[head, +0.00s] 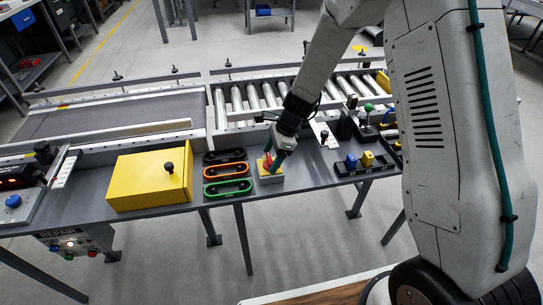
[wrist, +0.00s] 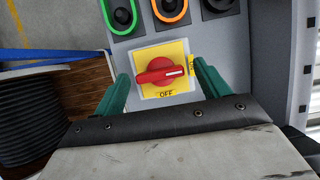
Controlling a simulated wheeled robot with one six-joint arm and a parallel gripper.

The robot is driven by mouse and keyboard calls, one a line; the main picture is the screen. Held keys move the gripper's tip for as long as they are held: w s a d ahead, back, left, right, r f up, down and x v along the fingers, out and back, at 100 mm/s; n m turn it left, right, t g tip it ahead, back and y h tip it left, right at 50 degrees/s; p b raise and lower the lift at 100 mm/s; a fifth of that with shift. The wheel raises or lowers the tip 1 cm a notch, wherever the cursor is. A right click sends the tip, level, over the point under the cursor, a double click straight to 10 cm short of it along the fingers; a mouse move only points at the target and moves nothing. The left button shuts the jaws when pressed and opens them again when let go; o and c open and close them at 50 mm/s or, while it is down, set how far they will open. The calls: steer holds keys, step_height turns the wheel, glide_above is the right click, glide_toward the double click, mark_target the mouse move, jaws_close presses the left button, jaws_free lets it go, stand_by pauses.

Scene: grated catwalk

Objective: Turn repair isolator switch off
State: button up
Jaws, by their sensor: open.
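The isolator switch is a red rotary knob on a yellow plate, on a small box on the grey bench in the head view (head: 268,177). In the wrist view the red knob (wrist: 160,71) lies sideways, its white mark pointing right to the ON label (wrist: 191,66). The OFF label (wrist: 166,94) is at the plate's bottom edge. My gripper (head: 278,160) is over the switch, and its green fingers (wrist: 162,72) stand open on the left and right of the knob, with gaps visible. In the head view my fingers partly hide the knob.
Green, orange and black-rimmed handles (head: 227,187) lie just left of the switch. A yellow box (head: 150,178) with a black knob stands further left. A black tray (head: 365,164) with blue and yellow pieces is right. A panel marked REPAIR (head: 70,246) hangs below the bench. Rollers run behind.

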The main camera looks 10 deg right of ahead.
steer(key=shift+f, duration=0.2)
steer(key=c, duration=1)
